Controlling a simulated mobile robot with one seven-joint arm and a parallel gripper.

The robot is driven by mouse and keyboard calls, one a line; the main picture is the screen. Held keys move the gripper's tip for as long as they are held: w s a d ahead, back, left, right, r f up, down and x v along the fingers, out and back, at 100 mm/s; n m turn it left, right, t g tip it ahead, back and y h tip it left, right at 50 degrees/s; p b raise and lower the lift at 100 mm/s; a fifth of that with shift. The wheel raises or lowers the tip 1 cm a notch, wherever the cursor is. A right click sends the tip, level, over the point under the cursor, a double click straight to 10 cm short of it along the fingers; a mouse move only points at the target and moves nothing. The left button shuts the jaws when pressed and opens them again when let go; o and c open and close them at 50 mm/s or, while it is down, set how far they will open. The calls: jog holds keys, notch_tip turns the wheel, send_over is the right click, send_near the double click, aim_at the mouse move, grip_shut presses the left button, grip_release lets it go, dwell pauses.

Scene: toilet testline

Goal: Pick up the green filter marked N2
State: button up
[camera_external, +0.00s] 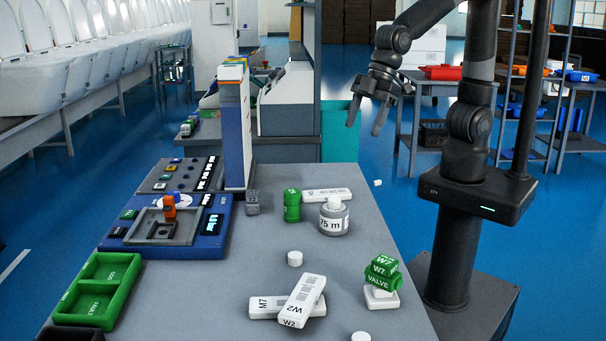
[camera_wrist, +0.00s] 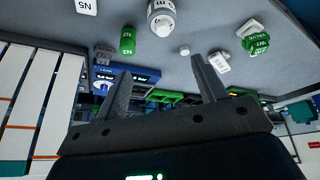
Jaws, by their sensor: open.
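A small green cylinder (camera_external: 292,206), which looks like the filter, stands on the grey table near its far end. My gripper (camera_external: 366,118) is open and empty, fingers pointing down, above and beyond the table's far right side. In the wrist view my gripper's two fingers (camera_wrist: 160,68) are spread wide with nothing between them.
A grey-white jar (camera_external: 334,222) and a white box (camera_external: 327,195) stand close right of the cylinder. A small grey block (camera_external: 252,203) and blue device (camera_external: 205,235) are left. White boxes (camera_external: 302,300), green valve blocks (camera_external: 382,275) and a green tray (camera_external: 97,290) are nearer.

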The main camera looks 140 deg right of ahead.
jog(key=m, duration=0.1)
send_near(285, 217)
jog(key=v, duration=0.5)
jog(key=x, duration=1.1)
jog(key=shift+w+a+f, duration=0.1)
jog(key=shift+c, duration=0.2)
jog(key=c, duration=1.1)
